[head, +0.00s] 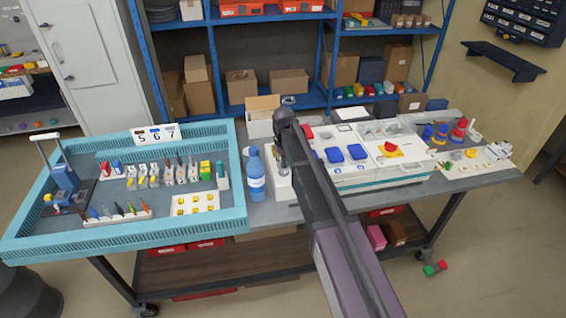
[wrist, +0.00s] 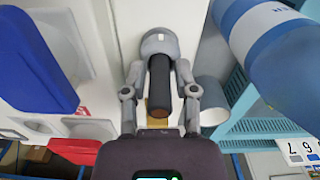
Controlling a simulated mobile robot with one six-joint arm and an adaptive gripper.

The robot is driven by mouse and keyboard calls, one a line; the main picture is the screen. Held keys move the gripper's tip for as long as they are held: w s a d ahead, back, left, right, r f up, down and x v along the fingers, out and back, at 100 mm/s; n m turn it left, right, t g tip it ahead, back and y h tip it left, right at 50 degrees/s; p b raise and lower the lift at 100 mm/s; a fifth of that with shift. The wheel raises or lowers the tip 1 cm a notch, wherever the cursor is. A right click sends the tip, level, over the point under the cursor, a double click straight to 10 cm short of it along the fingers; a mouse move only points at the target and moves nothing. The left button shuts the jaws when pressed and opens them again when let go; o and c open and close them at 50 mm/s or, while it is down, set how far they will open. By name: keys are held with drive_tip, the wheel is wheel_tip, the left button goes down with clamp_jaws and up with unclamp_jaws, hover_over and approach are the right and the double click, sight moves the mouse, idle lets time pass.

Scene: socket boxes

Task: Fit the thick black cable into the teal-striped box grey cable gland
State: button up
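The thick black cable (wrist: 160,88) is a short dark cylinder between the fingers of my gripper (wrist: 161,68) in the wrist view. The fingers lie close against both its sides. A grey rounded part (wrist: 160,42) sits just beyond the fingertips; I cannot tell whether it belongs to the cable or is a gland. The teal-striped box (head: 392,181) stands right of my arm in the head view, with blue covers on top. One blue cover (wrist: 35,60) shows left of my gripper in the wrist view. My arm hides the gripper and cable in the head view.
A blue water bottle (head: 256,178) stands close by; it fills the upper right of the wrist view (wrist: 275,50). A large teal tray (head: 120,229) with small parts is on the left. Colored parts and a white board crowd the table's right end.

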drive_tip(key=shift+o, duration=0.6)
drive_tip(key=shift+r, duration=0.2)
